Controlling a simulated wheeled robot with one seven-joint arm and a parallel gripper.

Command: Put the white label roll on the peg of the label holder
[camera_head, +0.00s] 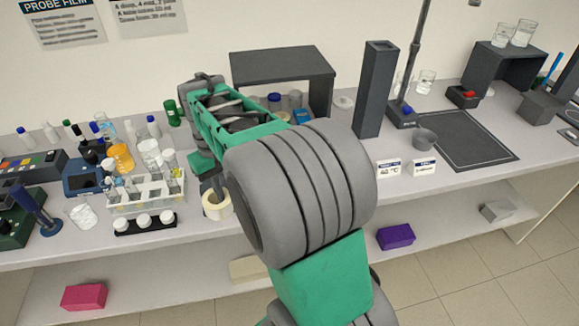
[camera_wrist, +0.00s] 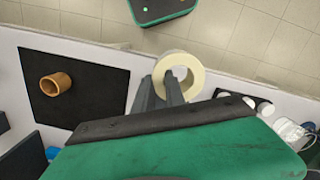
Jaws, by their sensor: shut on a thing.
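The white label roll (camera_head: 217,206) is a cream-white ring near the front edge of the bench, partly hidden by my arm. It also shows in the wrist view (camera_wrist: 190,61). My gripper (camera_wrist: 163,84) is shut on the roll's left wall in the wrist view, with one finger seeming to pass into its hole and the other outside. In the head view my gripper (camera_head: 211,190) is mostly hidden. I cannot tell whether the roll touches the bench. I cannot make out the label holder or its peg in either view.
A black mat (camera_wrist: 95,110) with a brown ring (camera_wrist: 56,84) lies left of the roll in the wrist view. A tube rack (camera_head: 146,195) and black vial strip (camera_head: 145,224) stand left in the head view. A dark shelf (camera_head: 282,66) and tall column (camera_head: 375,90) stand behind.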

